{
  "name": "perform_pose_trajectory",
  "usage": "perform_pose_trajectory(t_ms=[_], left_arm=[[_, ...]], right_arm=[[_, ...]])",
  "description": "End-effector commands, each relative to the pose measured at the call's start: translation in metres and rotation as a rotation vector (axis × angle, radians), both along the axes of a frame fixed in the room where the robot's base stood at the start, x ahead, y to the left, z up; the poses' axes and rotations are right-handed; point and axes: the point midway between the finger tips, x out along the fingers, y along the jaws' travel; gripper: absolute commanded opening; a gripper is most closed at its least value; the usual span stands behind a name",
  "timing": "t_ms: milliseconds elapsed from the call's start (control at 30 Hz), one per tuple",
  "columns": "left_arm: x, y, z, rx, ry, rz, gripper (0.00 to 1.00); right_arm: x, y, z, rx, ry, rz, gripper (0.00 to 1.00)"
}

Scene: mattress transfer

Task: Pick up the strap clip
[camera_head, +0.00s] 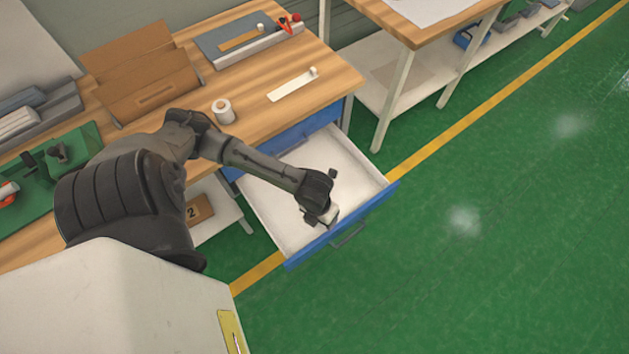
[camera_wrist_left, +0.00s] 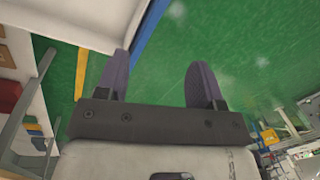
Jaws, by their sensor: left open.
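My left gripper (camera_head: 327,221) is over the front part of an open drawer (camera_head: 276,222) with a white inside and a blue front. In the left wrist view its two purple fingers (camera_wrist_left: 160,66) stand apart, with green floor and the blue drawer edge (camera_wrist_left: 151,36) behind the gap and nothing between them. I cannot make out a strap clip for certain in either view. My arm and gripper hide part of the drawer's inside. My right gripper is in neither view.
The wooden bench (camera_head: 250,113) holds a white roll (camera_head: 223,111), a pale flat strip (camera_head: 290,86) with a small upright piece, brown folders (camera_head: 150,83) and a grey board (camera_head: 228,38). A second table (camera_head: 415,28) stands at the back. Green floor (camera_head: 480,180) is clear at right.

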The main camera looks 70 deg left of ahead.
Motion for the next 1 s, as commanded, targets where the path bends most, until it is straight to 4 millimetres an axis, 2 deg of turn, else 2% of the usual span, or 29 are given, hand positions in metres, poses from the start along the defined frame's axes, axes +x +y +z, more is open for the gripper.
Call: perform_pose_trajectory(t_ms=[33,100,233,400,567,800,1000], left_arm=[[0.004,0.016,-0.029,0.03,0.005,-0.068,0.62],[0.005,0.032,-0.044,0.057,0.018,-0.16,0.62],[0.007,0.058,-0.065,0.092,0.04,-0.289,0.62],[0.008,0.078,-0.077,0.117,0.057,-0.382,0.62],[0.008,0.084,-0.095,0.121,0.065,-0.414,0.62],[0.008,0.084,-0.136,0.121,0.065,-0.415,0.62],[0.008,0.084,-0.159,0.12,0.064,-0.416,0.62]], right_arm=[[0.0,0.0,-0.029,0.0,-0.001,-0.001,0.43],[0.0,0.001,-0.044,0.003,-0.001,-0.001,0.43],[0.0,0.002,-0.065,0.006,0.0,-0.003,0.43],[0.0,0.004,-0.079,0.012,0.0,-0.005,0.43],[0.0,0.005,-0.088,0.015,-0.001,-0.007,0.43],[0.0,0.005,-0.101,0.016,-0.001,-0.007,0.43],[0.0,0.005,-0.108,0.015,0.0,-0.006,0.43]])
